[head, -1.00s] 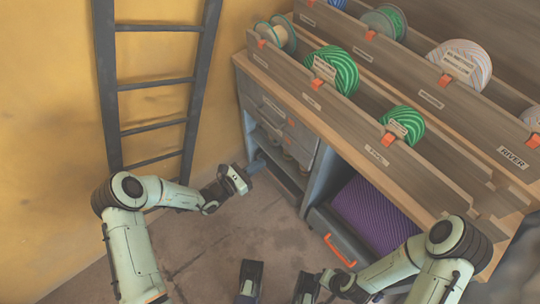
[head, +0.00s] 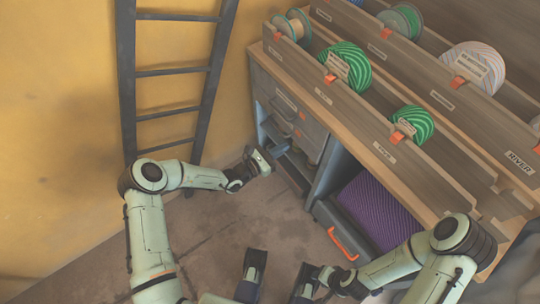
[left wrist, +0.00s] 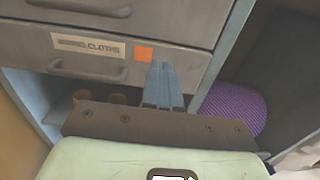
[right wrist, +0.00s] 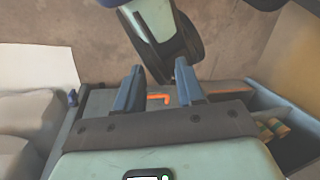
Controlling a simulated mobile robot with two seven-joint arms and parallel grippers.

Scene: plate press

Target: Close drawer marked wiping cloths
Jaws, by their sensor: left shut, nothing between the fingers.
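The drawer marked wiping cloths (left wrist: 105,57) shows in the left wrist view as a grey front with a partly legible label ending in "CLOTHS", an orange tag and a dark handle. It is the lower of two drawer fronts in the cabinet (head: 290,112). How far it stands out is hard to tell. My left gripper (left wrist: 160,68) is shut and empty, its tips in front of the drawer front, right of the handle and just below the orange tag; contact cannot be told. It also shows in the head view (head: 264,158). My right gripper (right wrist: 158,78) is open and empty.
Below the drawer is an open shelf with small jars (left wrist: 117,99). A purple roll (head: 378,215) sits to the right, by a low dark drawer with an orange handle (head: 343,244). Spools stand on the counter above. A ladder (head: 178,72) leans left; floor is free between.

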